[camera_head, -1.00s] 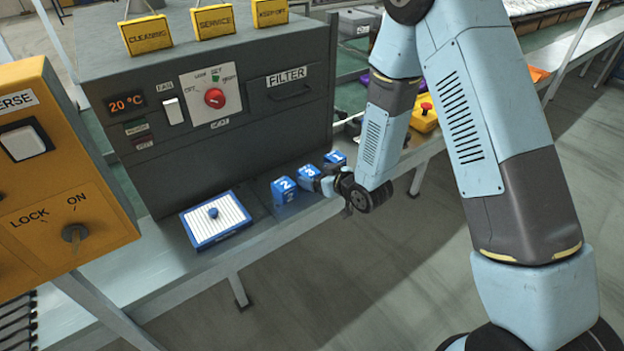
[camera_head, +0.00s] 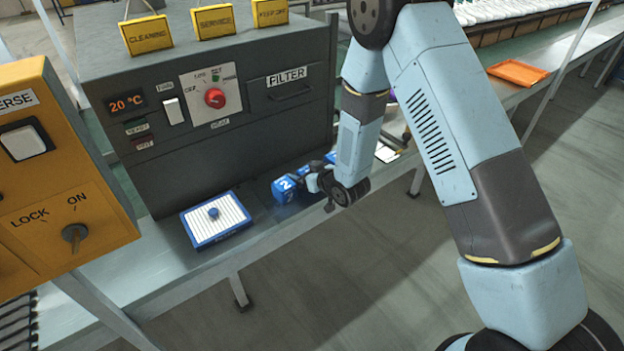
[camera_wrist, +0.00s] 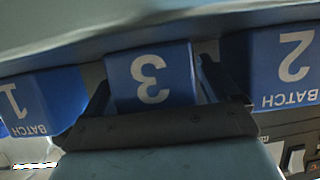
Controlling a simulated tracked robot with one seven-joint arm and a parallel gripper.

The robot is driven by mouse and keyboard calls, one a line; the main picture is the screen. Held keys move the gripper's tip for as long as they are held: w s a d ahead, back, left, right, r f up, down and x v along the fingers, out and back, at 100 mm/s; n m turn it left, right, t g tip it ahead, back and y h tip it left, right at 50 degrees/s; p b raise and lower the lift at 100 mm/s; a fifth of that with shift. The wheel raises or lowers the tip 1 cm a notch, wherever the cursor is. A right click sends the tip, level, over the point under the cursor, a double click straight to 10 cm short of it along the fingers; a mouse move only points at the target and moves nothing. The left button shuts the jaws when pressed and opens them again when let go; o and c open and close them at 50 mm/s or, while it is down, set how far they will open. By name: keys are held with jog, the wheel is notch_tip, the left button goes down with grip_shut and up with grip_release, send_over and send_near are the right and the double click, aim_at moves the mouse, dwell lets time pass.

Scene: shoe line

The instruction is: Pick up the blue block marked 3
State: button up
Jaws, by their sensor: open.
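The blue block marked 3 (camera_wrist: 150,65) stands in the middle of the wrist view, its white number upside down. My gripper (camera_wrist: 152,92) is open, with one finger on each side of this block. I cannot tell whether either finger touches it. In the head view my gripper (camera_head: 312,182) is low over the table, just right of the blue block marked 2 (camera_head: 284,188), and it hides most of block 3.
Block 2 also shows close on the right in the wrist view (camera_wrist: 285,68); block 1 (camera_wrist: 42,100) is on the left. A blue-framed white tray (camera_head: 216,222) with a blue knob lies left of the blocks. The grey filter machine (camera_head: 245,135) stands behind them.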

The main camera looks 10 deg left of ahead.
jog(key=c, duration=1.1)
jog(key=shift+r, duration=0.1)
